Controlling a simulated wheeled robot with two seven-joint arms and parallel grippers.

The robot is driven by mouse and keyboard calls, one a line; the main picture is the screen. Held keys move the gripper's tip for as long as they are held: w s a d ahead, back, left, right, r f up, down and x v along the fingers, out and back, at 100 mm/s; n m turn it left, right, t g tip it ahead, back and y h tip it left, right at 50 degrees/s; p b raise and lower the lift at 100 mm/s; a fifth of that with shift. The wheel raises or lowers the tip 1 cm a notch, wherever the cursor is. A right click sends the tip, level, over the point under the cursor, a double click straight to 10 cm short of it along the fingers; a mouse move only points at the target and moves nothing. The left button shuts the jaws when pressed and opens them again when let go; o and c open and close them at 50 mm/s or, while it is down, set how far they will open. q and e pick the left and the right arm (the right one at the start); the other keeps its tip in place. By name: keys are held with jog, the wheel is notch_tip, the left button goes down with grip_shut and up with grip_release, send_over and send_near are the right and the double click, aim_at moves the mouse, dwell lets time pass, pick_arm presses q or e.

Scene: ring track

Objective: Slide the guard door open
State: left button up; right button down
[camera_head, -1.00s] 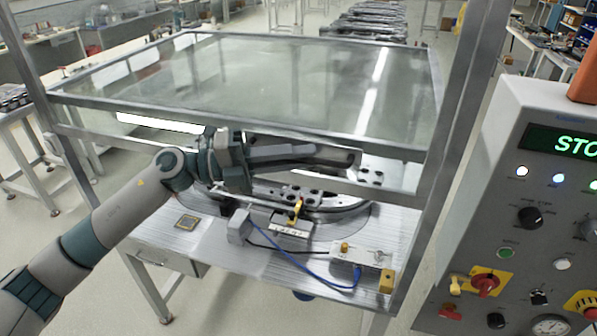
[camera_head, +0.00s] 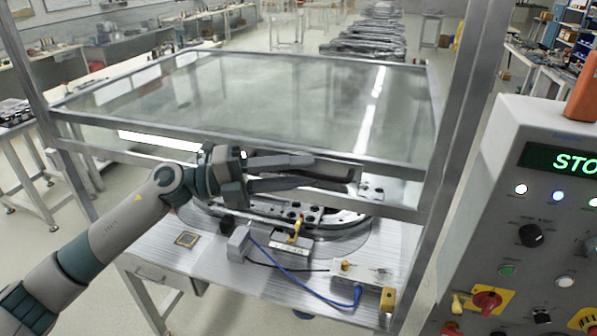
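The guard door (camera_head: 300,155) is a clear pane in a grey metal frame across the front of a machine bench. My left gripper (camera_head: 345,176) reaches from the left to the front of the door's lower frame. Its two dark fingers point right and lie near each other, with a narrow gap at their base. Whether they grip a door handle or part of the frame cannot be made out. The fingers hide part of the frame behind them. My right gripper is not in view.
A round fixture (camera_head: 345,222) sits on the bench top (camera_head: 215,262) behind the lower frame. A small box (camera_head: 356,285) with a blue cable lies at the bench front. A control console (camera_head: 540,190) with a lit display stands on the right, beside an upright post (camera_head: 447,170).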

pick_arm(q)
jog(key=s+a+f+b, duration=0.1)
jog(key=a+b, duration=0.7)
jog(key=a, duration=0.9)
jog(key=shift+s+f, duration=0.1)
jog(key=shift+f, duration=0.05)
